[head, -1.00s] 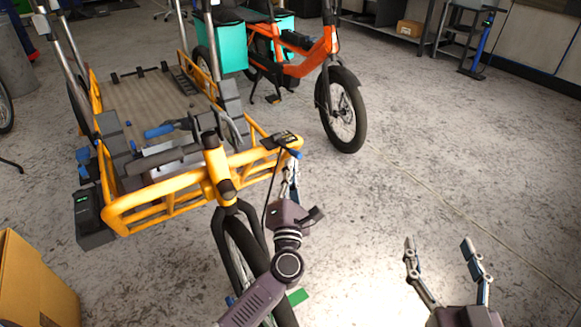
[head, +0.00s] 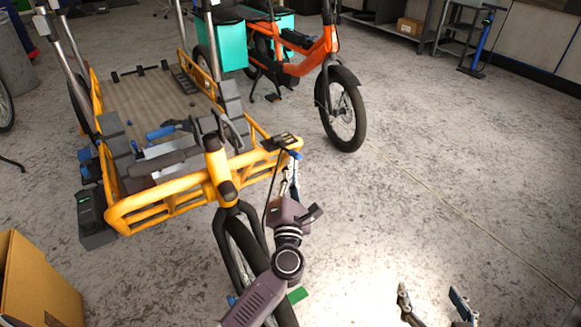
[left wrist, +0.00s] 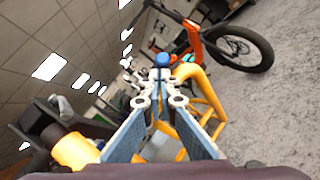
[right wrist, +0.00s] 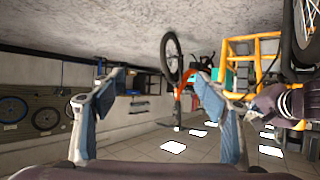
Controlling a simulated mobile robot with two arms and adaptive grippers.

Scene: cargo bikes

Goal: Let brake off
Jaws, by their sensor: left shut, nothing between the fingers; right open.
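The yellow cargo bike (head: 165,205) stands at the left, its front wheel and handlebar toward me. A small blue-ended part (head: 295,154) sits at the right corner of its front frame; I cannot tell whether it is the brake lever. My left gripper (head: 293,170) is shut and empty, its fingertips at or just below this blue end. In the left wrist view the blue end (left wrist: 162,60) appears just beyond the closed fingertips; contact is unclear. My right gripper (head: 430,291) is open and empty over bare floor at the lower right; its spread fingers show in the right wrist view (right wrist: 150,100).
An orange bike (head: 300,65) with teal bags (head: 221,45) stands behind. A cardboard box (head: 38,280) is at the lower left. A blue-handled tool (head: 160,132) lies on the cargo bed. The floor at the right is clear.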

